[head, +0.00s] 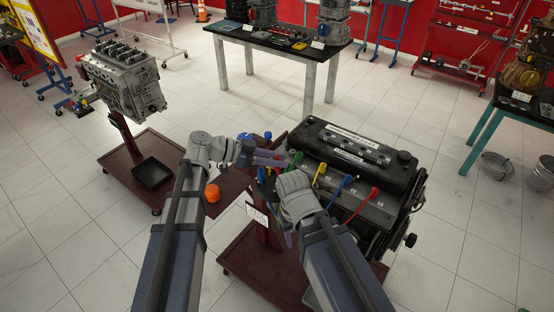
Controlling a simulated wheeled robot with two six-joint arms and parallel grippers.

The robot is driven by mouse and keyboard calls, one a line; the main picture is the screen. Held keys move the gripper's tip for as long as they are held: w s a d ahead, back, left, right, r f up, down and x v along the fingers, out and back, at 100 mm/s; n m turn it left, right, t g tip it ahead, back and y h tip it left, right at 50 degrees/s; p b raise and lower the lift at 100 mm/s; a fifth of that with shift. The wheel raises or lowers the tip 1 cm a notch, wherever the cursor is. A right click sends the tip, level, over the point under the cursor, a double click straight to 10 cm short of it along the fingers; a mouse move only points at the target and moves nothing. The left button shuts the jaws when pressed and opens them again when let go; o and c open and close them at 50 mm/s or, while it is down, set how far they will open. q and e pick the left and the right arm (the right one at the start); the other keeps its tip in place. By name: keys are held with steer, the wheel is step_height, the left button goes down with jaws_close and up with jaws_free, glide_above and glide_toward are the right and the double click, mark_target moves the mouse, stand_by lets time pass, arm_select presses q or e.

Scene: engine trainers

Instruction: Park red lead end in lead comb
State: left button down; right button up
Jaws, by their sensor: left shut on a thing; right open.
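A red lead (373,192) has its red top on the engine's valve cover side, at the right of a row of coloured leads, and its cable runs down to the left. My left gripper (270,157), with purple fingers, is shut at the engine's left end, near the green lead. What it holds is too small to make out. My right gripper (288,239) is open and lower, at the engine's near left side, mostly hidden behind my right wrist. I cannot make out the lead comb; my arms cover part of that area.
The black-topped engine (350,150) stands on a dark red stand (250,262). Green (297,158), yellow (319,169) and blue (346,181) leads stand beside the red one. An orange container (212,193) is left of my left gripper. Another engine (125,80) stands at the left.

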mark_target(277, 157)
arm_select(q)
steer(key=shift+r+p, duration=0.3)
steer(key=shift+r, duration=0.45)
arm_select(e)
steer(key=shift+r, duration=0.75)
arm_select(q)
steer(key=shift+r, duration=0.1)
arm_select(e)
steer(key=shift+r, duration=0.1)
arm_select(q)
step_height(277, 157, up, 9)
steer(key=p, duration=0.9)
steer(key=shift+r, duration=0.15)
arm_select(e)
step_height(277, 157, up, 9)
steer(key=shift+r, duration=0.1)
arm_select(q)
steer(key=w+d, duration=1.7)
steer(key=shift+d, duration=0.35)
